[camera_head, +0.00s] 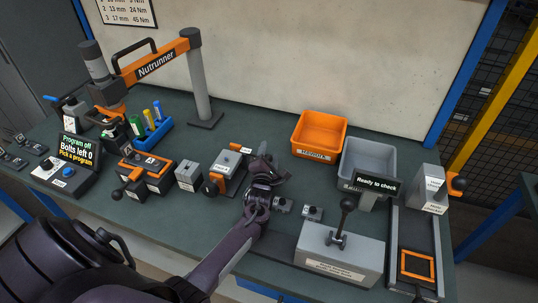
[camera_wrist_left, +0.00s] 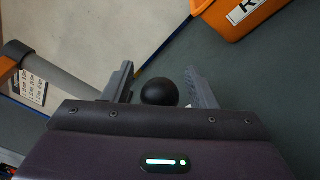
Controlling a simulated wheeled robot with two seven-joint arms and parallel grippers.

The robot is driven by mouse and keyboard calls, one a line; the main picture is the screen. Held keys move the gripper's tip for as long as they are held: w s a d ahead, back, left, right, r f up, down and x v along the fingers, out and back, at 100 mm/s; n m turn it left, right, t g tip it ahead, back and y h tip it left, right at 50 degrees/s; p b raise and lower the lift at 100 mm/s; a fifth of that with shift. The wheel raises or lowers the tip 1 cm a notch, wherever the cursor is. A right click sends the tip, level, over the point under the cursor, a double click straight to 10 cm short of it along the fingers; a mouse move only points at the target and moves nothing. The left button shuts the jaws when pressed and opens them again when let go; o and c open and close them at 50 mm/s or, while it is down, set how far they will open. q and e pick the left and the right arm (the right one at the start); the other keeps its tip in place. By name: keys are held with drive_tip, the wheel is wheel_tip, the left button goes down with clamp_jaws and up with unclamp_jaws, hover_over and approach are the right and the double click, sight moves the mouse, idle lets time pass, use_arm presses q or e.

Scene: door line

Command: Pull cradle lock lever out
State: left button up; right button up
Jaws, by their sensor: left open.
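My left gripper (camera_head: 262,160) is over the bench at the right end of a grey and orange fixture (camera_head: 228,166), which I take to be the cradle. In the left wrist view a round black knob (camera_wrist_left: 160,92) sits between the two spread fingers of the left gripper (camera_wrist_left: 158,84), with gaps visible on both sides. The knob looks like a lever's end; its stem is hidden, and the gripper covers this spot in the head view. Whether this knob is the cradle lock lever I cannot tell for certain. My right gripper is not in view.
An orange bin (camera_head: 320,128) and a grey bin (camera_head: 368,160) stand at the back right. A grey box with an upright black-knobbed lever (camera_head: 347,204) stands to the right. The Nutrunner arm (camera_head: 155,63) and its post (camera_head: 200,85) are at the back left.

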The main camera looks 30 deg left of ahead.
use_arm(q)
clamp_jaws()
drive_tip(key=shift+w+d+f+b, duration=0.15)
drive_tip(key=shift+d+b, duration=0.1)
drive_tip(key=shift+d, duration=0.35)
drive_tip(key=shift+w+d+b, duration=0.1)
drive_tip(key=shift+d+b, duration=0.15)
drive_tip(key=shift+d, duration=0.6)
drive_tip(key=shift+c, duration=1.5)
unclamp_jaws()
drive_tip(key=o, duration=0.3)
drive_tip(key=shift+w+d, duration=0.1)
drive_tip(key=shift+r, duration=0.2)
